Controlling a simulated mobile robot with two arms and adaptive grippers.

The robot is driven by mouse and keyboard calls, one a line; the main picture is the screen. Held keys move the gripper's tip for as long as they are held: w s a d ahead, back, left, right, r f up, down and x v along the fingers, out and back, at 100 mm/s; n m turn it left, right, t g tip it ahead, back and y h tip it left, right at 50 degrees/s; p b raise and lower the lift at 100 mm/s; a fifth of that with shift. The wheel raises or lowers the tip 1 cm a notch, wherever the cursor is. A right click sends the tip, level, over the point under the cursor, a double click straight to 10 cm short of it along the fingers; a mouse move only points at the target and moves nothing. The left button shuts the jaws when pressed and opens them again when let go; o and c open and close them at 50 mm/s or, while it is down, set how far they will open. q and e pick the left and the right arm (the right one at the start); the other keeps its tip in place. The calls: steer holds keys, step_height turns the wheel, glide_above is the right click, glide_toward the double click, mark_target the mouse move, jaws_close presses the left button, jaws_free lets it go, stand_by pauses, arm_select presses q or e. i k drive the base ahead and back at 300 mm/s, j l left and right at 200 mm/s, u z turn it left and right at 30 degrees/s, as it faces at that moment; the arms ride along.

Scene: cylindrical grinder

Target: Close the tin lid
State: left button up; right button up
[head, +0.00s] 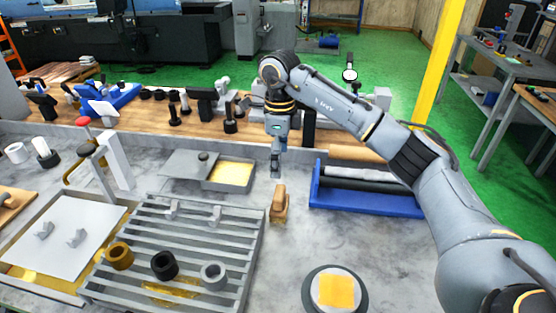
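The tin (222,187) is a shallow grey metal box with a yellow inside, on the worktop left of centre. Its flat grey lid (181,164) is open and lies out to the left of the tin. A dark knob (203,156) shows near the lid's right edge. My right gripper (276,172) points down just right of the tin, apart from it and from the lid. Its fingers appear as one narrow shape, so their opening cannot be made out. My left gripper is out of view.
A brown wooden block (280,204) stands just below my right gripper in the picture. A blue tray (365,200) with rolls lies to the right. A slatted grey rack (185,240) with rings lies in front of the tin. A round dish (318,306) is at front right.

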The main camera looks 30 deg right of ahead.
mark_target(193, 164)
steer(key=i+j+u, duration=0.1)
steer(key=u, duration=0.35)
steer(key=i+j+u, duration=0.2)
steer(key=u, duration=0.2)
steer(key=j, duration=0.1)
